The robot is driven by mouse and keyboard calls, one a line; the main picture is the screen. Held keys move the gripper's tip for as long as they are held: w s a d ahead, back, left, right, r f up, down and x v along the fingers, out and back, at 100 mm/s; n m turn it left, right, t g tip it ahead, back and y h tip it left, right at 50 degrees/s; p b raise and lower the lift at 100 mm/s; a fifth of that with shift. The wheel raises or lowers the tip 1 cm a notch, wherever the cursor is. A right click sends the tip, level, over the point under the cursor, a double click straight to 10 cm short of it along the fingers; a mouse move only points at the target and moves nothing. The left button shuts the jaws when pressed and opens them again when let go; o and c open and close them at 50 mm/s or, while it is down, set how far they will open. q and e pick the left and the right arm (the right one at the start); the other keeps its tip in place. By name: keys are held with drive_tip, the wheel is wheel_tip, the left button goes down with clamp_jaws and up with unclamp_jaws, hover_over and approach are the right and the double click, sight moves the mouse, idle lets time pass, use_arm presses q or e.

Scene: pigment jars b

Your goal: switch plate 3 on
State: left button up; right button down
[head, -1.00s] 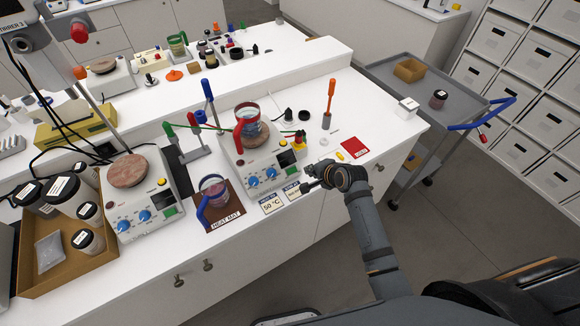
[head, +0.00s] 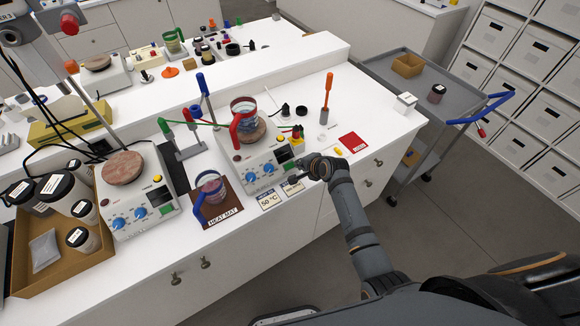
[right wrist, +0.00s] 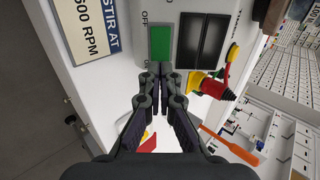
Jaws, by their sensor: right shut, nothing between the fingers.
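My right gripper (head: 294,179) is shut and empty at the plate's front right corner. In the right wrist view its fingertips (right wrist: 159,68) are just at the switch's lower edge; I cannot tell if they touch it. My left gripper is not in view.
A glass vessel with a red handle (head: 243,112) stands on the plate. A second vessel (head: 211,186) sits on the brown mat to its left. Another hotplate (head: 150,224) and a box of jars (head: 20,278) stand further left. A red card (head: 352,142) lies to the right.

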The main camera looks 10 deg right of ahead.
drive_tip(key=shift+w+a+f+b, duration=0.1)
drive_tip(key=shift+w+f+b, duration=0.2)
drive_tip(key=shift+w+f, duration=0.1)
drive_tip(key=p+v, duration=0.2)
drive_tip(key=p, duration=0.1)
drive_tip(key=shift+r, duration=0.35)
drive_tip(key=shift+s+b, duration=0.35)
drive_tip(key=shift+b, duration=0.1)
drive_tip(key=shift+s+d+r, duration=0.25)
drive_tip(key=shift+s+r, duration=0.15)
drive_tip(key=shift+s, duration=0.05)
drive_tip(key=v, duration=1.1)
drive_tip(key=shift+s+r, duration=0.3)
